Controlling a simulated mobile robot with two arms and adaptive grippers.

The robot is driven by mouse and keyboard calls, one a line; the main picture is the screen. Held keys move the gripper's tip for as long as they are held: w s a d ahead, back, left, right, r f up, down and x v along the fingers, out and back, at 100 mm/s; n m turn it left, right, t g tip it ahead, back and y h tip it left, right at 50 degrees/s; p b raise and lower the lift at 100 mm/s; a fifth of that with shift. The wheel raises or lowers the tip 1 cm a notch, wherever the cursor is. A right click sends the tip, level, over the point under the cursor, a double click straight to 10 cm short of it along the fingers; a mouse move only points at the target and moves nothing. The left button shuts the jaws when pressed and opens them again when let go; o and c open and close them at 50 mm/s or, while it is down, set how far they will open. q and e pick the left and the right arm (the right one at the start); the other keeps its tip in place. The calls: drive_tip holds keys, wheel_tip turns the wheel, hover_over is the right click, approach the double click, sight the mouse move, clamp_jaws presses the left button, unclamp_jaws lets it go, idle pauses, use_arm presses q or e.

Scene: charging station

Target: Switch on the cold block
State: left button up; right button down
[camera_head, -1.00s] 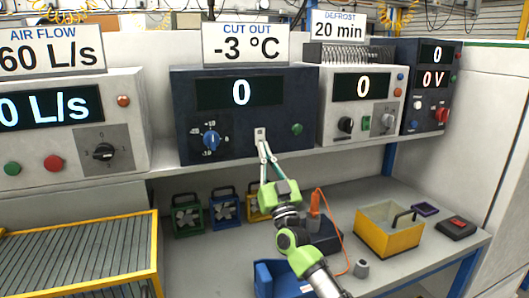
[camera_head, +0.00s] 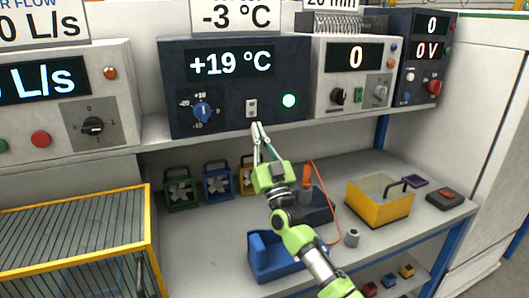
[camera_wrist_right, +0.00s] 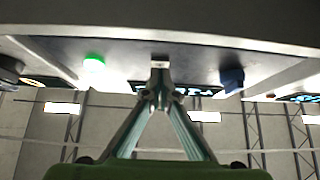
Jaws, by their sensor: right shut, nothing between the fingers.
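The cold block's dark blue unit (camera_head: 235,65) stands on the shelf under the sign (camera_head: 237,17) reading -3 °C. Its display (camera_head: 230,64) reads +19 °C. A small switch (camera_head: 251,108) sits between the blue dial (camera_head: 202,112) and the lamp. My right gripper (camera_head: 257,126) is shut and empty, just below the switch. In the right wrist view the fingertips (camera_wrist_right: 159,97) meet near the unit's front. My left gripper is not in view.
Other units with dials flank it: an air flow unit (camera_head: 65,95) at left and a white unit (camera_head: 352,76) at right. The lower bench holds several small fans, a blue bin (camera_head: 283,257) and a yellow bin (camera_head: 380,203). A yellow-framed rack (camera_head: 75,235) stands front left.

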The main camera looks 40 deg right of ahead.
drive_tip(key=v, duration=0.9)
drive_tip(key=shift+a+f, duration=0.1)
